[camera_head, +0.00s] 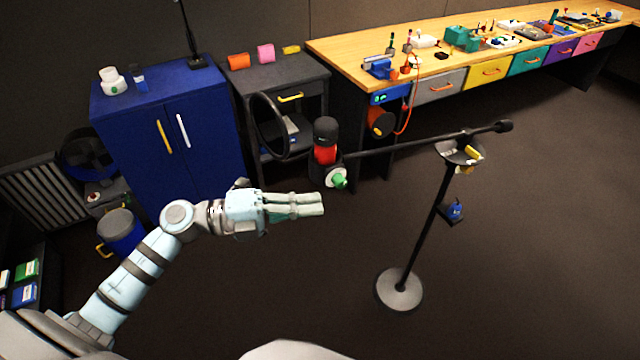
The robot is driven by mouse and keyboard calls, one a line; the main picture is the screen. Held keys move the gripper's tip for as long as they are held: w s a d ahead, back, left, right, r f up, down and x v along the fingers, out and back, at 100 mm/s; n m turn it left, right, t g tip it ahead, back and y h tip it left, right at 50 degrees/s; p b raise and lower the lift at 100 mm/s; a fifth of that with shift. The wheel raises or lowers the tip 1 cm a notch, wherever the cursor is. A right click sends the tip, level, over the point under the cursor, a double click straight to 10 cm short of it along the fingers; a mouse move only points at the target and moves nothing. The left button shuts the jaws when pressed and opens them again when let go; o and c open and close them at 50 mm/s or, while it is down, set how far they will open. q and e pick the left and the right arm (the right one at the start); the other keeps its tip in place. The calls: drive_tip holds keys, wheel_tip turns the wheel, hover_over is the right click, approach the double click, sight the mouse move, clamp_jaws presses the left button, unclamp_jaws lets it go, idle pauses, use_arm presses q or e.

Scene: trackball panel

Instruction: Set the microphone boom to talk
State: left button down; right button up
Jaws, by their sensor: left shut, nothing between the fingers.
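The microphone boom (410,143) is a dark, nearly level arm on a stand with a round grey base (398,290). A microphone (325,142) with a black top and red band sits upright at the boom's left end. A black ring-shaped screen (268,126) stands left of it, and a green knob (338,179) is just below it. A dark counterweight-like end (504,126) is at the right. My left gripper (318,204) is shut and empty, below and left of the green knob, apart from it in the picture. My right gripper is out of view.
A dish (460,151) with yellow items sits on the stand's pole, and a blue item (453,210) hangs lower. A blue cabinet (208,110), a dark shelf cart (300,72) and a long workbench (345,52) stand behind. The floor around the base is clear.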

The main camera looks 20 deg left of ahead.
use_arm(q)
drive_tip(key=w, duration=0.4)
drive_tip(key=shift+w+d, duration=0.3)
drive_tip(key=shift+w, duration=0.05)
